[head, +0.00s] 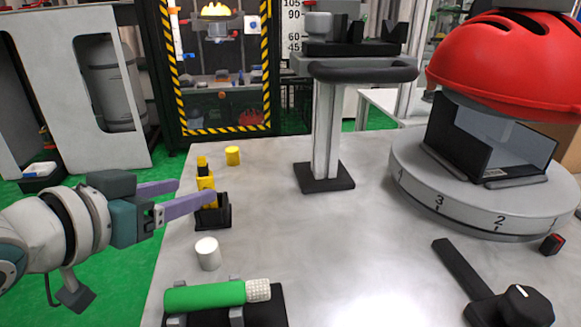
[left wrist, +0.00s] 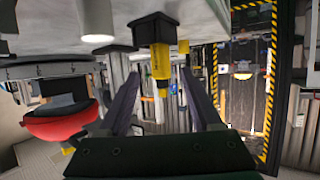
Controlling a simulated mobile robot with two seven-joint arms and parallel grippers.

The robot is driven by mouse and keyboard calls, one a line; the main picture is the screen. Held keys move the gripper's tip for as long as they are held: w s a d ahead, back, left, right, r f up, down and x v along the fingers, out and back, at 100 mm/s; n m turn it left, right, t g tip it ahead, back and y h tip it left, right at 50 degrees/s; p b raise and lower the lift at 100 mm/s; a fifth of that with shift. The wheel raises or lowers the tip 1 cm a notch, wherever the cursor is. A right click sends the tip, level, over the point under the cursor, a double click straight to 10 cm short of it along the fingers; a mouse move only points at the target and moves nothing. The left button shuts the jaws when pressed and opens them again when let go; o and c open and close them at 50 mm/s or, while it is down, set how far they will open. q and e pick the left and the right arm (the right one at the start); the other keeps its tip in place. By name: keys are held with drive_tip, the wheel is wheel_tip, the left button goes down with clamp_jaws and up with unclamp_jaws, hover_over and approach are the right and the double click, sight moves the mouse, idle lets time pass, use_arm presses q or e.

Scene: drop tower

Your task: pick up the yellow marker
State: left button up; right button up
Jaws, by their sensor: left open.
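In the left wrist view, which is upside down, the marker (left wrist: 161,66) appears between the open fingers (left wrist: 159,76), with a gap visible on each side. No contact shows. One finger overlaps the lower part of the marker in the head view. My right gripper is in neither view.
A white cylinder (head: 207,254) stands in front of the holder and a yellow cylinder (head: 232,156) behind it. A green-handled tool (head: 205,296) lies on a stand at the front. A scale post (head: 325,130) and a numbered turntable (head: 400,190) stand right. The middle table is clear.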

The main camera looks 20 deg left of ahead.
sight(207, 187)
use_arm(q)
drive_tip(key=b+x, duration=0.1)
drive_tip(key=x, duration=0.2)
drive_tip(key=b+x, duration=0.1)
drive_tip(key=x, duration=0.2)
drive_tip(key=shift+f+b, duration=0.3)
drive_tip(key=shift+s, duration=0.1)
clamp_jaws()
